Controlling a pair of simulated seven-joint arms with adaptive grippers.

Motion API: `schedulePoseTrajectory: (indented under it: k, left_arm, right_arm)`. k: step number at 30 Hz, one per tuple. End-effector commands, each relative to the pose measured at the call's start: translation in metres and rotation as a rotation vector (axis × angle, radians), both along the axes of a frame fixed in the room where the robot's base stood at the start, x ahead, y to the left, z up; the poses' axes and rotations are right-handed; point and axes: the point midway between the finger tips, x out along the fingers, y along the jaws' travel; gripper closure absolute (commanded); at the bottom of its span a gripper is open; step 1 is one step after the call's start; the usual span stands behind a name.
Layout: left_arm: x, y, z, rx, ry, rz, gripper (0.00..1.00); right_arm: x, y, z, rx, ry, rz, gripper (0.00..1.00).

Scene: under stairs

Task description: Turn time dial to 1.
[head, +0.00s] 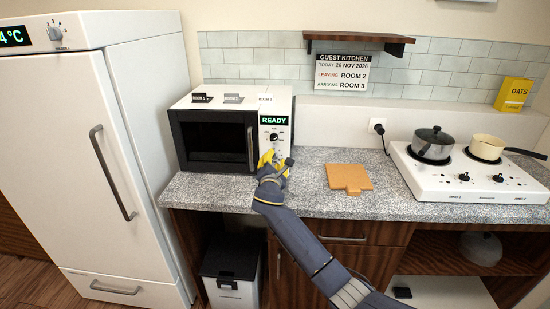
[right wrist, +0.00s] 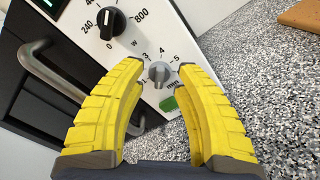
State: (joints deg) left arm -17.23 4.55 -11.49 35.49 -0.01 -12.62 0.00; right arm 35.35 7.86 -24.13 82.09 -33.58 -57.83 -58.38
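The microwave (head: 215,142) stands on the counter with its door shut, and its display (head: 273,120) reads READY. In the right wrist view the time dial (right wrist: 158,73) is a small grey knob with numbers around it and "min" below. The 3, 4 and 5 show; I cannot read its setting. The black power dial (right wrist: 112,22), marked W, sits above it. My right gripper (right wrist: 160,66) is open, its yellow fingers on either side of the time dial; contact is unclear. In the head view this gripper (head: 273,160) hides the lower panel. My left gripper is out of view.
A green button (right wrist: 168,103) lies just below the time dial. The microwave's door handle (right wrist: 52,72) is left of the fingers. A wooden board (head: 349,177) and a hob (head: 470,180) with two pots are to the right. A tall fridge (head: 75,165) stands left.

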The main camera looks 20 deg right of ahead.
Motion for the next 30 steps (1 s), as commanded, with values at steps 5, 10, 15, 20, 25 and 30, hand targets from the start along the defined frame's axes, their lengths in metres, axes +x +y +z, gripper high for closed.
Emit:
schedulePoseTrajectory:
  k: [5,10,15,20,25,30]
  left_arm:
    - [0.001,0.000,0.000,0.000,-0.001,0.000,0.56]
    - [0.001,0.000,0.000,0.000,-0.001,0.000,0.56]
    - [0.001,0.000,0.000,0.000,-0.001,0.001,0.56]
    - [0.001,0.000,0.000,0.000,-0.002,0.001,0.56]
    - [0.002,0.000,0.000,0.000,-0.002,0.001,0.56]
    - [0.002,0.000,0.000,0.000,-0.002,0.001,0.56]
  right_arm:
    - [0.014,-0.005,0.000,-0.001,0.000,0.000,0.68]
    - [0.020,-0.008,0.000,-0.001,0.000,0.000,0.68]
    - [0.021,-0.008,0.000,0.000,-0.001,0.001,0.68]
    - [0.021,-0.008,0.000,0.000,0.000,0.000,0.68]
    - [0.021,-0.008,0.000,0.000,0.000,0.000,0.83]
    - [0.021,-0.008,0.000,0.000,0.000,0.000,1.00]
